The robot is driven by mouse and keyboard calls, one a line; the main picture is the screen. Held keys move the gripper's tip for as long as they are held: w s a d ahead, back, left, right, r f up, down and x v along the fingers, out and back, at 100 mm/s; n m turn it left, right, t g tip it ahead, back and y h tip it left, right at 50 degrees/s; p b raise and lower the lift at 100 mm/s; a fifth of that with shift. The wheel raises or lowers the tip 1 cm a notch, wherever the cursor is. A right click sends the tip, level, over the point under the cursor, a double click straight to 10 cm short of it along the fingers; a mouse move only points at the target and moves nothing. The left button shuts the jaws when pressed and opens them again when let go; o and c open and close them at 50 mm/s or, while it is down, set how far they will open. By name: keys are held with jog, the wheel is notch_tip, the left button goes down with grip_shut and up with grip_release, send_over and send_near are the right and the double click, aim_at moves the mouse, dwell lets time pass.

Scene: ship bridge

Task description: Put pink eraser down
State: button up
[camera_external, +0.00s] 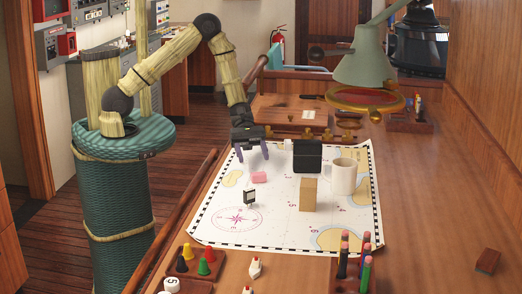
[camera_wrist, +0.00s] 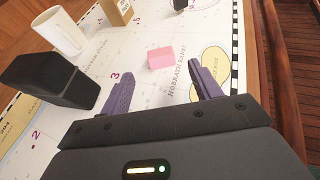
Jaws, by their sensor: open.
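The pink eraser (camera_external: 259,177) lies on the nautical chart (camera_external: 217,211) near its left side, left of a black box. My gripper (camera_external: 252,154) is open just behind and above the eraser, with its two purple fingers apart. In the wrist view the eraser (camera_wrist: 160,57) lies flat on the chart, beyond the fingertips and roughly between their lines. Nothing is between the fingers (camera_wrist: 168,84), and the eraser is apart from them.
A black box (camera_external: 307,157), a white mug (camera_external: 343,177) and a tan block (camera_external: 308,195) stand right of the eraser. A small black-and-white item (camera_external: 249,197) stands in front of it. A green lamp (camera_external: 365,62) hangs over the back right. The chart's front left is clear.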

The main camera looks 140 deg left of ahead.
jog(key=v, duration=0.3)
jog(key=shift+s+a+r, duration=0.1)
jog(key=shift+s+r, duration=0.05)
jog(key=shift+s, duration=0.15)
dwell(0.5)
jog(key=d+m+g+h, duration=0.1)
jog(key=d+m+g, duration=0.1)
jog(key=d, duration=0.1)
jog(key=w+d+m+g, duration=0.1)
jog(key=d+m, duration=0.1)
jog(key=d, duration=0.2)
jog(key=w+d+m+g+h, duration=0.1)
jog(key=d+m+g, duration=0.1)
jog(key=d, duration=0.2)
jog(key=shift+d+r+m+g+h, duration=0.25)
jog(key=shift+r+m+g+h, duration=0.05)
jog(key=shift+m, duration=0.1)
jog(key=s+d+r+m+g+y, duration=0.2)
jog(key=d+r+m+y, duration=0.1)
jog(key=d+m, duration=0.7)
jog(key=s+d+r+m+g+y, duration=0.2)
jog(key=d+r+m+y, duration=0.1)
jog(key=d+m, duration=0.7)
jog(key=m+y, duration=0.1)
jog(key=m, duration=0.3)
jog(key=shift+s+d+r+m+y, duration=0.2)
jog(key=shift+d+r+m+y, duration=0.1)
jog(key=shift+d, duration=0.1)
